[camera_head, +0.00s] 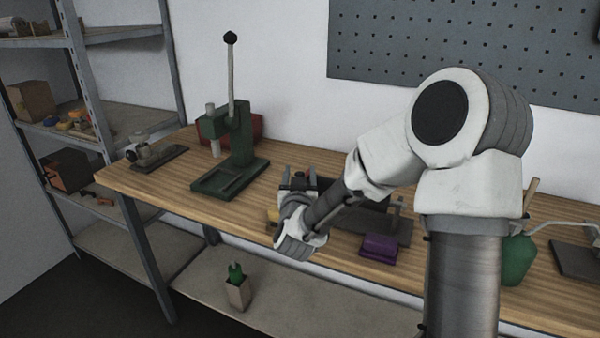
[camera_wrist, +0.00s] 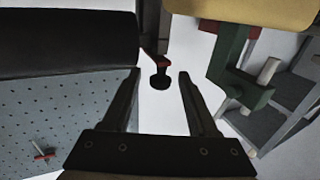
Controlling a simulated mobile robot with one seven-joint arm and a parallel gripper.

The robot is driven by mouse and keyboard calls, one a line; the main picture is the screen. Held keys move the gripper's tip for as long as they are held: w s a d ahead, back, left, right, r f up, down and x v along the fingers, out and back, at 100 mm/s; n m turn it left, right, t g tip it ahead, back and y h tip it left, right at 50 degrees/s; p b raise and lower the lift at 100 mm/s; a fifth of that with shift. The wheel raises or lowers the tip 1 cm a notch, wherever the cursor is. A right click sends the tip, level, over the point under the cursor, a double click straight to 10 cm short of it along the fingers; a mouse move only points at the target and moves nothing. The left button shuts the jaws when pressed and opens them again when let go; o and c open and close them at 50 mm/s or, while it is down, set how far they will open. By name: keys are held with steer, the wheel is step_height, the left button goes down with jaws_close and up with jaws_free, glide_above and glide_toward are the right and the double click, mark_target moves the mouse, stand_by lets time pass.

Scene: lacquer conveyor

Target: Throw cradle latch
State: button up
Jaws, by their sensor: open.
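A dark fixture (camera_head: 377,222), which may be the cradle, sits on the bench behind my forearm and is partly hidden. In the wrist view a narrow dark post with a red band and a round black end (camera_wrist: 160,82) stands between my fingers; it may be the latch, but I cannot be sure. My gripper (camera_wrist: 160,74) is open, with one finger on each side of that end and a visible gap to both. In the head view my gripper (camera_head: 299,176) is small and points away, near the fixture's left end. A big black rounded body (camera_wrist: 65,40) fills the wrist view's upper left.
A green lever press (camera_head: 234,150) stands to the left on the wooden bench (camera_head: 185,190); it also shows in the wrist view (camera_wrist: 232,55). A purple block (camera_head: 379,246) lies near the front edge. A yellow piece (camera_head: 273,214) is beside my wrist. A green jug (camera_head: 518,257) stands right.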

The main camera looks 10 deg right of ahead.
jaws_close()
stand_by(1.4)
